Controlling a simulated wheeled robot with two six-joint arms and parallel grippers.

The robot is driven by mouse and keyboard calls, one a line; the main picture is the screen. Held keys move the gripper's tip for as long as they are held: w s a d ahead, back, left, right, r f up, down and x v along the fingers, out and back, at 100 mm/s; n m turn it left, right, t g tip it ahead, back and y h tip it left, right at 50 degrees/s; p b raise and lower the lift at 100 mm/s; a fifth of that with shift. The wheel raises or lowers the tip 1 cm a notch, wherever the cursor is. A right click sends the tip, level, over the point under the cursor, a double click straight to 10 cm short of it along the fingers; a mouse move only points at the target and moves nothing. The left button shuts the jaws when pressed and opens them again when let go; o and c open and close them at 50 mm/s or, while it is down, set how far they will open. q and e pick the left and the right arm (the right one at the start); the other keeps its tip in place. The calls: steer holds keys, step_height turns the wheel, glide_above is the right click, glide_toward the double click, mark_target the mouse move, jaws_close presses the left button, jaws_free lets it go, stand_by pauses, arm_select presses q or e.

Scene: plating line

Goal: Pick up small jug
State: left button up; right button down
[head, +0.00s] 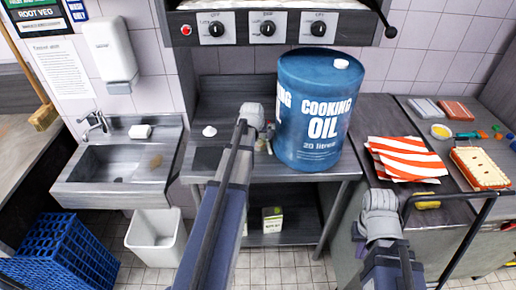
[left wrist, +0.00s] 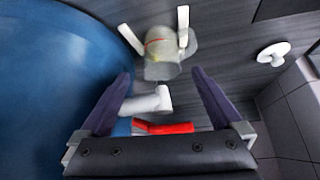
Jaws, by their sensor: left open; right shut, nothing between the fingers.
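A small grey, see-through vessel with a red line, which looks like the small jug (left wrist: 162,62), stands on the dark worktop in the left wrist view, slightly blurred. My left gripper (left wrist: 162,88) is open, its purple fingers spread below the vessel in that picture, with nothing held between them. In the head view the left arm reaches over the worktop beside the oil drum, and its own wrist mostly hides its fingers and the vessel. My right gripper (head: 358,238) is shut and empty at the front of the right counter, partly hidden by its wrist.
A large blue cooking oil drum (head: 315,110) stands close to the left gripper's work area. A red-handled item (left wrist: 163,127) and a white knob-like piece (left wrist: 273,53) lie nearby.

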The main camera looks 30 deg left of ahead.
mark_target(258, 150)
arm_select(q)
steer(key=b+x, duration=0.1)
steer(key=x, duration=0.1)
steer(key=b+x, duration=0.1)
steer(key=x, duration=0.1)
steer(key=shift+s+a+f+b, duration=0.1)
steer(key=shift+s+b, duration=0.1)
steer(key=shift+b, duration=0.2)
steer(key=shift+c, duration=0.5)
jaws_close()
